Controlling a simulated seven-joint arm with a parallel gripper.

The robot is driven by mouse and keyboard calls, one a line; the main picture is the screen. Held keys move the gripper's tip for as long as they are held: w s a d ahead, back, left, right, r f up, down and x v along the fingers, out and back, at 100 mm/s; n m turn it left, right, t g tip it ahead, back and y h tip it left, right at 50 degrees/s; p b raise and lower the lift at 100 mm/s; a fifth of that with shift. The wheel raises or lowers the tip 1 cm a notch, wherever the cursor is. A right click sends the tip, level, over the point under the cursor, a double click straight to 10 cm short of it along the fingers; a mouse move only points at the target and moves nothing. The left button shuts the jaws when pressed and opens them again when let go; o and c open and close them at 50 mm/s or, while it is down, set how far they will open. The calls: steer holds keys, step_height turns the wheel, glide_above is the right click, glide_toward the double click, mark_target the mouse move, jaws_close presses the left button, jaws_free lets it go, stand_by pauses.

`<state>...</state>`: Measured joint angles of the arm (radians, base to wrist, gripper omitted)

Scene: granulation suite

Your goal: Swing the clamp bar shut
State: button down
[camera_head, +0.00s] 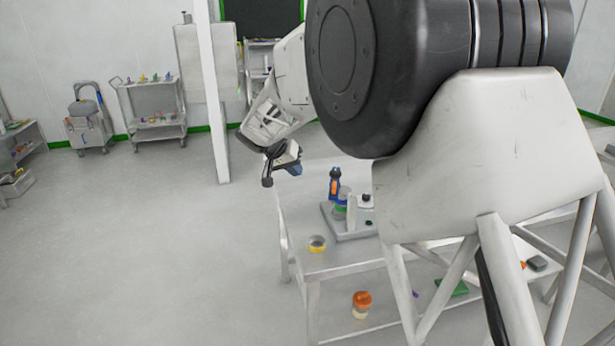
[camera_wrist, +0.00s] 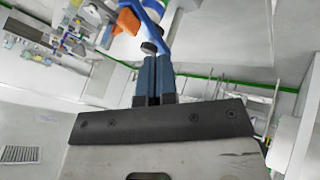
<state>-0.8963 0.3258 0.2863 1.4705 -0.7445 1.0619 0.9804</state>
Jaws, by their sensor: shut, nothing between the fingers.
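A blue and orange clamp (camera_head: 335,184) stands upright on a grey base plate (camera_head: 352,232) on the table. In the wrist view, its blue bar (camera_wrist: 158,32) and orange part (camera_wrist: 128,21) show at the top, just beyond my fingertips. A clear vessel with a green band (camera_head: 341,207) stands beside the clamp. My gripper (camera_head: 294,169) is up and to the left of the clamp, above the table. Its blue fingers (camera_wrist: 153,66) are shut with nothing between them. Whether the fingertips touch the clamp, I cannot tell.
The white table (camera_head: 330,263) carries a small yellow-banded ring or dish (camera_head: 317,244) at its front left. An orange-lidded jar (camera_head: 361,303) is on the lower shelf. My arm hides the table's right part. The floor to the left is clear; trolleys (camera_head: 153,112) stand by the back wall.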

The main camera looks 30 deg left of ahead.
mark_target(333, 186)
steer(key=w+d+f, duration=0.6)
steer(key=f, duration=0.1)
steer(key=shift+w+d+f, duration=0.2)
steer(key=shift+w+f, duration=0.1)
steer(key=shift+f, duration=0.05)
stand_by(0.5)
steer(key=shift+d, duration=0.1)
steer(key=shift+w+d+n+y, duration=0.2)
steer(key=shift+d+n, duration=0.2)
steer(key=shift+d, duration=0.2)
steer(key=shift+w+d+n+y, duration=0.2)
steer(key=shift+d+n, duration=0.2)
steer(key=shift+d, duration=0.2)
steer(key=shift+n+t+y, duration=0.3)
steer(key=shift+n+y, duration=0.2)
steer(key=shift+n, duration=0.3)
steer(key=w+d, duration=0.1)
steer(key=d, duration=0.1)
steer(key=w+d, duration=0.1)
steer(key=d, duration=0.1)
steer(key=shift+w, duration=0.1)
